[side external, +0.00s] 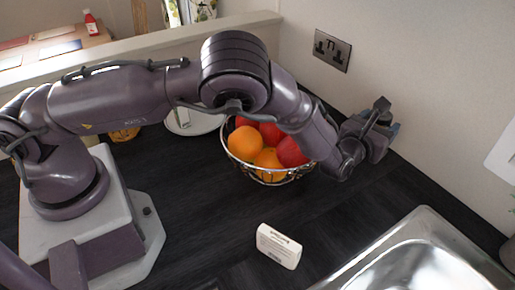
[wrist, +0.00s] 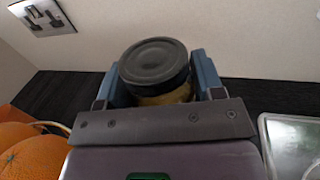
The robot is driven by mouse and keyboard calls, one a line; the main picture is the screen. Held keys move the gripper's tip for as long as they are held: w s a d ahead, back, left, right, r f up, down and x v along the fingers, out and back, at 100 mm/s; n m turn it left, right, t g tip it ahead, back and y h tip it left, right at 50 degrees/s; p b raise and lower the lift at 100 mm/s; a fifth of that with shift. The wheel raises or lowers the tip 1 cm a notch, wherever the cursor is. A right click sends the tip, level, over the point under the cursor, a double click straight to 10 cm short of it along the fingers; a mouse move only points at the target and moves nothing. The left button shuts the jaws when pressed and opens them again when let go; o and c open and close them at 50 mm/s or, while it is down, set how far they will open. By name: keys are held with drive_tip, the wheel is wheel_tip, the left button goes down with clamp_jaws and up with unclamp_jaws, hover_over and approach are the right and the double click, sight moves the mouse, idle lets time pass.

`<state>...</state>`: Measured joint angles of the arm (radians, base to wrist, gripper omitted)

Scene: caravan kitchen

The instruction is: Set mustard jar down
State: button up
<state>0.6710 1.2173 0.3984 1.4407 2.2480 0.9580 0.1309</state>
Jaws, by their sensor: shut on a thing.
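The mustard jar (wrist: 157,66) shows in the wrist view, its dark lid toward the camera and a strip of yellow below it. It sits between the two blue fingers of my gripper (wrist: 160,80), which is shut on it. In the side external view my gripper (side external: 379,140) is at the right end of the arm, close to the wall and right of the fruit basket. The jar is hidden there behind the gripper. I cannot tell whether the jar's base touches the dark worktop (side external: 200,230).
A wire basket (side external: 268,179) of oranges and red fruit stands left of my gripper. A steel sink (side external: 425,250) is at the front right. A small white box (side external: 278,246) lies on the worktop. A wall socket (side external: 332,50) is above.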

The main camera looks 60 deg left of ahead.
wheel_tip(320, 180, up, 18)
drive_tip(key=s+a+n+g+y, duration=0.3)
drive_tip(key=s+a+n+y, duration=0.15)
drive_tip(key=s+a, duration=0.35)
drive_tip(key=s+a+n+g+y, duration=0.3)
drive_tip(key=s+a+y, duration=0.3)
drive_tip(key=a, duration=0.5)
drive_tip(key=s+a+n+g+y, duration=0.1)
drive_tip(key=s+a+n+g, duration=0.15)
drive_tip(key=s, duration=0.45)
drive_tip(key=s+a+f+n+g+y, duration=0.1)
drive_tip(key=s+a+n+g, duration=0.1)
drive_tip(key=s+a+g, duration=0.35)
drive_tip(key=s+a+n+g+y, duration=0.1)
drive_tip(key=s+n, duration=0.1)
drive_tip(key=s, duration=0.6)
drive_tip(key=f, duration=2.7)
drive_tip(key=shift+w+a+f, duration=0.1)
drive_tip(key=shift+a+f, duration=0.1)
drive_tip(key=shift+f, duration=0.1)
drive_tip(key=o, duration=0.7)
drive_tip(key=shift+f, duration=0.1)
drive_tip(key=o, duration=0.4)
drive_tip(key=shift+c, duration=0.2)
